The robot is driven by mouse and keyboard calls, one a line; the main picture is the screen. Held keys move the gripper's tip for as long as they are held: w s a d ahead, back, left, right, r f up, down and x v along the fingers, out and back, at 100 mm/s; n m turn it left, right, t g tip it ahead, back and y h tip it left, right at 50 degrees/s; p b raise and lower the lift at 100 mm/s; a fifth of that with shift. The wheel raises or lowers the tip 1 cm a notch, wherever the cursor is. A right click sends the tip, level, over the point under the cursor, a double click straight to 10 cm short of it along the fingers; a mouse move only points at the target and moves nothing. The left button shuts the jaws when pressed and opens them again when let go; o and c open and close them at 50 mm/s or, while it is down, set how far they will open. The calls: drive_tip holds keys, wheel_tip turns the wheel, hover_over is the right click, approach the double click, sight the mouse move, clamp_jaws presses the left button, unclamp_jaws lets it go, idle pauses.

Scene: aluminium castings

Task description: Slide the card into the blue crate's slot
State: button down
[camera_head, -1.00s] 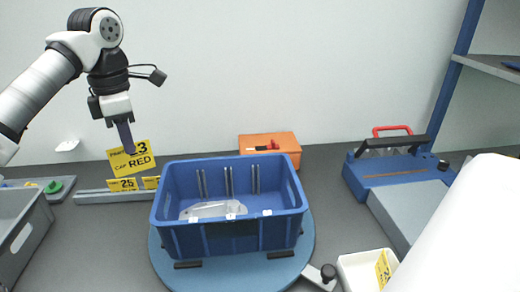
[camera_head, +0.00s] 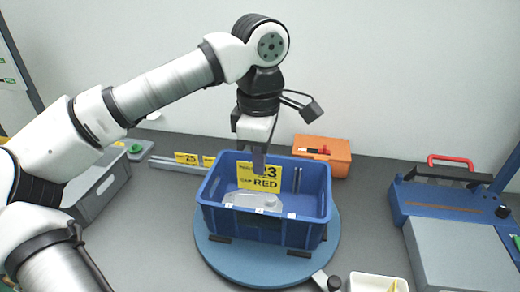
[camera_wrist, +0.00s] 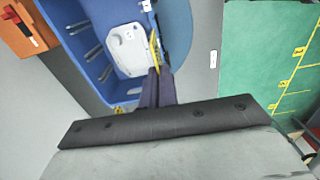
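My gripper (camera_head: 259,165) points down over the blue crate (camera_head: 265,228), shut on a yellow card (camera_head: 262,183) marked "23" and "RED". In the head view the card is upright and overlaps the inside of the crate's back wall, with a fingertip across its face. In the wrist view my gripper (camera_wrist: 156,88) has its fingers close together, and the card (camera_wrist: 154,50) shows nearly edge-on at the crate (camera_wrist: 88,72). I cannot tell whether the card touches the crate; no slot is clearly visible. A pale casting (camera_head: 252,199) lies inside the crate.
The crate stands on a round blue turntable (camera_head: 222,262). An orange box (camera_head: 328,155) is behind it. A rail with other yellow cards (camera_head: 186,158) and a grey crate (camera_head: 98,195) are left. A blue fixture with a red handle (camera_head: 450,205) is right; a white tray (camera_head: 375,283) is in front.

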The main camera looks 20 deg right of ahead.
sight(260, 183)
drive_tip(key=shift+f, duration=0.1)
drive_tip(key=shift+f+b, duration=2.4)
drive_tip(key=shift+f, duration=0.45)
drive_tip(key=shift+f+b, duration=2.45)
drive_tip(key=shift+f, duration=0.4)
drive_tip(key=c, duration=1.6)
unclamp_jaws()
drive_tip(key=shift+r, duration=0.1)
wheel_tip(260, 183, up, 14)
drive_tip(key=shift+f, duration=0.1)
